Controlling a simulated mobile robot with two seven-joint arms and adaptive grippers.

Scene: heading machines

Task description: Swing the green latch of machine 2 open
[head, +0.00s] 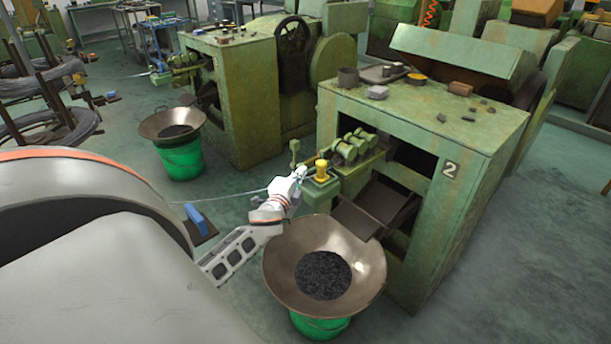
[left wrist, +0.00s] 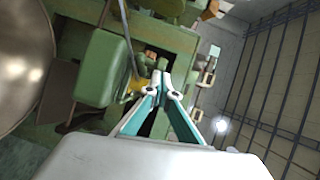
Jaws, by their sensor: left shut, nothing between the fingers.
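Machine 2 (head: 435,195) is the green cabinet at the right of the head view, with a "2" on its front. An upright green latch (head: 294,156) with a block-shaped top stands at the left end of its feed rollers. My left gripper (head: 301,171) is shut and empty, beside the latch and just left of a yellow knob (head: 321,168). Contact with the latch cannot be told. In the left wrist view the closed fingertips (left wrist: 161,78) are near the yellow knob (left wrist: 137,87), with a large green block (left wrist: 102,68) to their left. My right gripper is out of view.
A wide brown pan (head: 370,277) of dark pieces sits on a green bucket (head: 318,325) below my left gripper. A dark chute (head: 360,215) leads from machine 2 towards it. A thin wire (head: 235,196) runs in from the left. A similar machine (head: 240,100) stands behind.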

